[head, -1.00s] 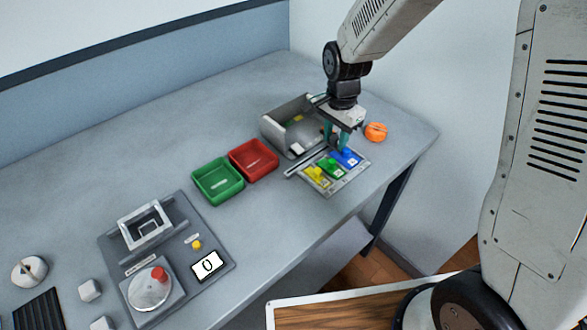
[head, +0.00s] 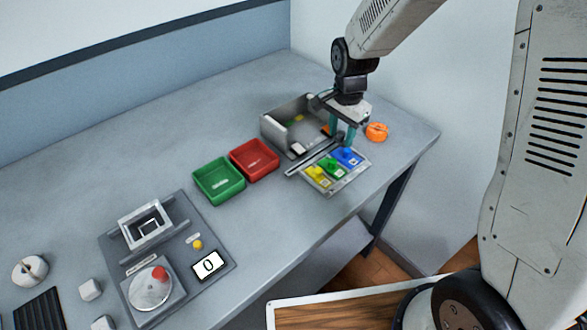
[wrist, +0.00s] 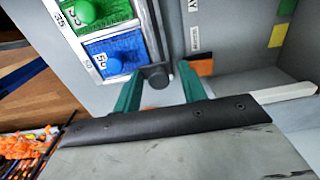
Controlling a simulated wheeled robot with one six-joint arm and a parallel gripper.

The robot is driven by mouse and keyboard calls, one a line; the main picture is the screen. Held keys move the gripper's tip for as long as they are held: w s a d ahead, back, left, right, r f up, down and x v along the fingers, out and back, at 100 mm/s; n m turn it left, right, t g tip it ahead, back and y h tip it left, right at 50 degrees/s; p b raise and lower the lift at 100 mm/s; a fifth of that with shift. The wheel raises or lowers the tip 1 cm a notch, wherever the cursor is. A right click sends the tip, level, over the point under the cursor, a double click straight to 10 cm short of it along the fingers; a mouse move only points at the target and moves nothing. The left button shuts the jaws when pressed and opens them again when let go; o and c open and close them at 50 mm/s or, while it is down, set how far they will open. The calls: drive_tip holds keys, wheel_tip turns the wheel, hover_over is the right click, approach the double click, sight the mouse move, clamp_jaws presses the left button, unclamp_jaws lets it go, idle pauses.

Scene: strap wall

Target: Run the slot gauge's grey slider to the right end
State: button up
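The slot gauge (head: 308,161) is a thin dark rail behind the coloured blocks in the head view. In the wrist view the rail (wrist: 146,30) runs down beside the blocks. Its grey slider (wrist: 157,77) shows as a dark round knob at the visible lower end of the rail, the right side in the head view. My gripper (wrist: 158,72) is open, with one green finger on each side of the knob; I cannot tell whether either touches it. In the head view my gripper (head: 341,137) is behind the blue block, and the slider is not clear there.
A panel holds yellow (head: 317,175), green (head: 333,167) and blue (head: 348,156) blocks in front of the rail. A grey open box (head: 277,129) stands close behind. An orange round object (head: 376,131) lies to the right. Red (head: 253,160) and green (head: 218,181) trays stand left.

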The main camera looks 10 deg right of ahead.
sight(342, 133)
drive_tip(key=shift+s+d+f, duration=0.15)
drive_tip(key=shift+s+f, duration=0.05)
drive_tip(key=shift+f, duration=0.1)
drive_tip(key=shift+w+r, duration=0.2)
drive_tip(key=shift+r, duration=2.85)
drive_tip(key=shift+c, duration=0.4)
drive_tip(key=shift+r, duration=0.1)
drive_tip(key=c, duration=0.5)
drive_tip(key=shift+r, duration=2.9)
drive_tip(key=shift+c, duration=0.4)
